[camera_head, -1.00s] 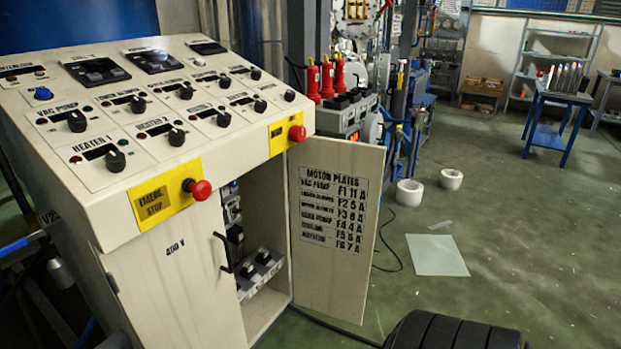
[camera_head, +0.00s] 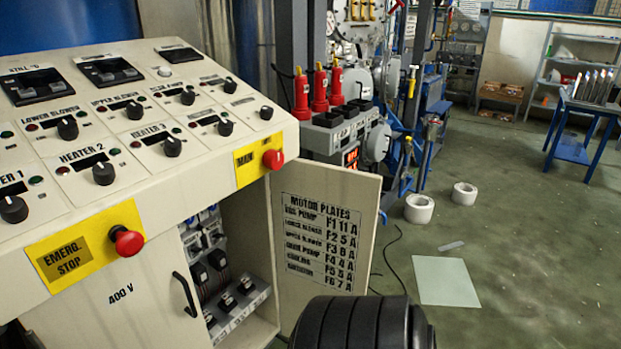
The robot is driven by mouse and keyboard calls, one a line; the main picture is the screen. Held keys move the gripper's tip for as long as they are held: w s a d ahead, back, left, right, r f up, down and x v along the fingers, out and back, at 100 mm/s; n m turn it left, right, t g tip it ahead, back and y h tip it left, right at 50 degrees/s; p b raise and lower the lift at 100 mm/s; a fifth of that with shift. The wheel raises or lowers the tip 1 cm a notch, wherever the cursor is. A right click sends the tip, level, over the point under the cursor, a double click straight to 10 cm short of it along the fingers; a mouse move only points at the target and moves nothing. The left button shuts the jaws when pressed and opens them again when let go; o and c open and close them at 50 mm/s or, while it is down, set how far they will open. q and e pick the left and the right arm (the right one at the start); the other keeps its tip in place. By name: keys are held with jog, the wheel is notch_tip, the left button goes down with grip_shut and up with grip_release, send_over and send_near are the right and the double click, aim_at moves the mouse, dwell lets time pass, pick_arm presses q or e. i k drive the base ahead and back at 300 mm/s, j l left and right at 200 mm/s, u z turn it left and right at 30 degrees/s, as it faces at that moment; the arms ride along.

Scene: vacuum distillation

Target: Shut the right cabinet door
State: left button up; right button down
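The right cabinet door (camera_head: 328,225) stands wide open at the right side of the cream control cabinet (camera_head: 120,300). Its inner face, with the "MOTOR PLATES" list, is turned toward me. Behind the opening, rows of breakers and switches (camera_head: 230,305) show inside. The left cabinet door (camera_head: 140,308) is shut and has a black handle. A black ribbed rounded part, which looks like part of my arm, covers the lower edge of the open door. No gripper fingers show in this view.
Red emergency-stop knobs (camera_head: 127,241) stick out from the console front. Red-capped posts (camera_head: 320,88) and piping stand behind the door. White rings (camera_head: 419,208), a pale sheet (camera_head: 446,281) and a dark cable (camera_head: 388,262) lie on the green floor. Open floor lies to the right.

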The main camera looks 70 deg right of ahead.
aim_at(325, 216)
jog(key=k+l, duration=0.1)
jog(key=l, duration=0.35)
jog(key=l+u, duration=0.1)
jog(key=l, duration=0.35)
jog(key=k+l, duration=0.15)
jog(key=l, duration=0.3)
jog(key=k+l+u, duration=0.1)
jog(key=l, duration=0.35)
jog(key=k+l, duration=0.15)
jog(key=l, duration=0.3)
jog(key=k+l+u, duration=0.1)
jog(key=l, duration=0.35)
jog(key=k+l, duration=0.15)
jog(key=l, duration=0.25)
jog(key=k+l, duration=0.1)
jog(key=l, duration=0.25)
jog(key=k+l, duration=0.1)
jog(key=l, duration=0.25)
jog(key=k+l, duration=0.1)
jog(key=l, duration=0.25)
jog(key=k+l, duration=0.1)
jog(key=l, duration=0.25)
